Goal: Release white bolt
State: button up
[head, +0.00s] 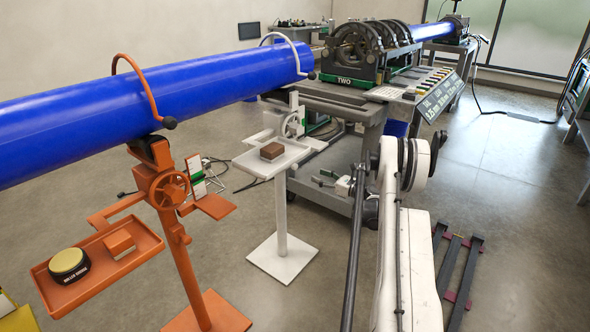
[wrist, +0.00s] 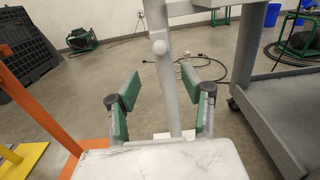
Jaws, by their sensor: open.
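The white bolt (wrist: 159,47) is a round knob on the upright post of the white stand. In the wrist view it sits near the top centre, above the gap between my fingertips. My gripper (wrist: 160,82) is open and empty, with one green-padded finger on each side of the post. No finger visibly touches the bolt or the post. How far the bolt is in depth from the fingertips I cannot tell. The white stand (head: 282,215) shows in the head view with its square base and tray; I cannot make out the bolt there.
A brown block (head: 272,151) lies on the white stand's tray. The orange stand (head: 183,262) is to the left, under the blue pipe (head: 130,115). The grey cart (head: 325,198) is close on the right of the white stand. Black cables lie on the floor behind.

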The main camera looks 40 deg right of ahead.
aim_at(297, 167)
jog(key=b+x, duration=0.3)
jog(key=x, duration=1)
jog(key=shift+w+a, duration=0.1)
grip_shut()
